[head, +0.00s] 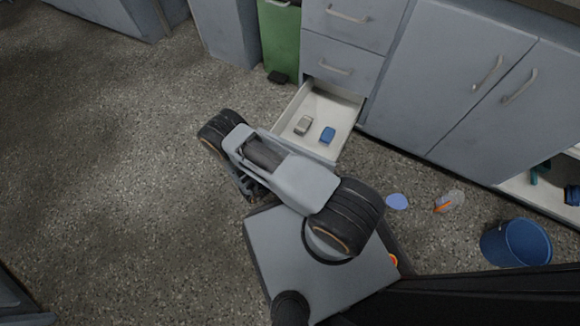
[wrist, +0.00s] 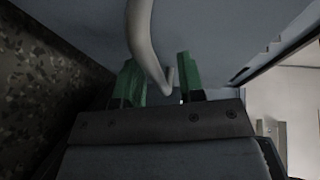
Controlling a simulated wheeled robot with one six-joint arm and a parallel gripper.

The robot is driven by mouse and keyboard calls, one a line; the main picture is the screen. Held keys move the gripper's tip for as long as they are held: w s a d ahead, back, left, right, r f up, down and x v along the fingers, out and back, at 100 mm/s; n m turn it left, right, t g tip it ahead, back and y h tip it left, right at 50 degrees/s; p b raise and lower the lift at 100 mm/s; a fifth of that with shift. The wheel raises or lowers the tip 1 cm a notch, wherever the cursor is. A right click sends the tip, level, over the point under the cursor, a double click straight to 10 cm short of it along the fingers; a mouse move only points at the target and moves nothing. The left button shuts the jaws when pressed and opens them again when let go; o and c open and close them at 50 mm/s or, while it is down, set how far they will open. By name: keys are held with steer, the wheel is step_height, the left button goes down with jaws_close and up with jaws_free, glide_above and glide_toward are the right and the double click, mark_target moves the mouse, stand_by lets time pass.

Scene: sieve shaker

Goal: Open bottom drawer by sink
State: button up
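The bottom drawer (head: 342,112) is pulled out from the grey cabinet, and its white inside shows in the head view. My arm covers part of its front in that view. In the wrist view the grey drawer front (wrist: 85,28) fills the upper part, with its curved handle (wrist: 141,40) close ahead. My gripper (wrist: 160,85) is open, its two green fingertips apart, with the handle's lower end between them in the picture. I cannot tell whether they touch it. My fingertips are hidden in the head view.
A grey box (head: 303,125) and a blue box (head: 327,135) lie in the drawer. A green bin (head: 280,40) stands left of the drawers. A blue bucket (head: 515,243), a blue disc (head: 397,202) and an orange-and-white item (head: 446,203) are on the floor at right. The left floor is clear.

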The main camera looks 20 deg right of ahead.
steer(key=p+v, duration=0.3)
steer(key=v, duration=1)
steer(key=shift+a, duration=0.4)
steer(key=shift+s, duration=0.1)
